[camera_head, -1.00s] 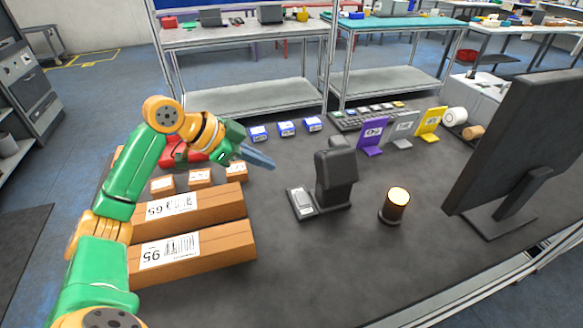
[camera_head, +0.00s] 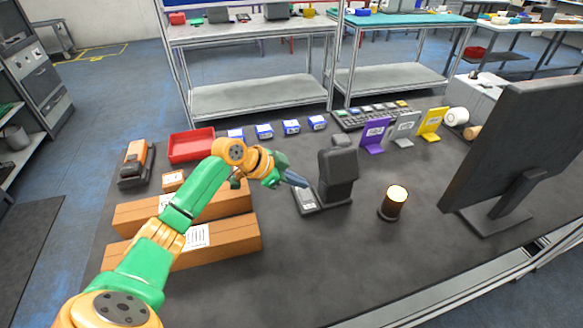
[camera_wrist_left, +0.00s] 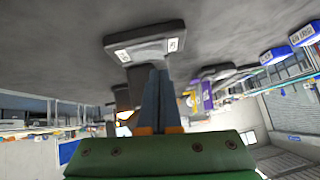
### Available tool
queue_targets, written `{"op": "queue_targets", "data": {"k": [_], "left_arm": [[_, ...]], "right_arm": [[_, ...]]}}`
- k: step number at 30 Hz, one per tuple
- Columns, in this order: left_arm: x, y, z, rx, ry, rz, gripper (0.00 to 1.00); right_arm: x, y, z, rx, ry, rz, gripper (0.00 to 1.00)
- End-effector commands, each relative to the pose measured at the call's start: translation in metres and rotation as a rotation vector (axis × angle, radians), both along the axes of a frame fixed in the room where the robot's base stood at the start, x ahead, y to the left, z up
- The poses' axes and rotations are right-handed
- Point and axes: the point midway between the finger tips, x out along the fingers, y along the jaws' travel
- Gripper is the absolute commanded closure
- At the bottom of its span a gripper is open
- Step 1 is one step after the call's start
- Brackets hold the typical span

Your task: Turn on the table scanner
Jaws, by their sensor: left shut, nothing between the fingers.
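The table scanner (camera_head: 338,172) is a black upright device on the dark table, with a flat base plate (camera_head: 307,201) at its front left. My left gripper (camera_head: 303,183) is shut and empty, with its fingertips just above and left of the scanner, close to the base plate. In the left wrist view, the gripper's blue-grey fingers (camera_wrist_left: 160,98) lie together and point toward the scanner's base (camera_wrist_left: 146,42), which bears white labels. I cannot tell whether the fingertips touch it. My right gripper is in neither view.
Brown boxes (camera_head: 230,240) lie under my left arm. A red tray (camera_head: 192,146) and a handheld scanner (camera_head: 136,163) stand at the back left. The front middle is clear.

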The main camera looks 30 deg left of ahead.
Motion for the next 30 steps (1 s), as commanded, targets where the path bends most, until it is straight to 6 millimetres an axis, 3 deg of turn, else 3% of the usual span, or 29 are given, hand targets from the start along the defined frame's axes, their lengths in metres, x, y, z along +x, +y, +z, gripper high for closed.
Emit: {"op": "queue_targets", "data": {"k": [5,14,18,30], "left_arm": [[0.001,0.001,-0.013,-0.001,0.001,0.000,1.00],[0.001,0.002,-0.015,-0.001,-0.001,0.000,1.00],[0.002,0.002,-0.025,0.000,-0.001,-0.001,1.00],[-0.002,-0.001,-0.019,0.002,0.004,-0.002,1.00]], "right_arm": [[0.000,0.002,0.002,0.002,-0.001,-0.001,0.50],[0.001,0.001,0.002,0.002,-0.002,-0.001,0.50],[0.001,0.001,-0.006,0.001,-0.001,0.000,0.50],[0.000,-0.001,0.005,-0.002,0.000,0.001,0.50]]}}
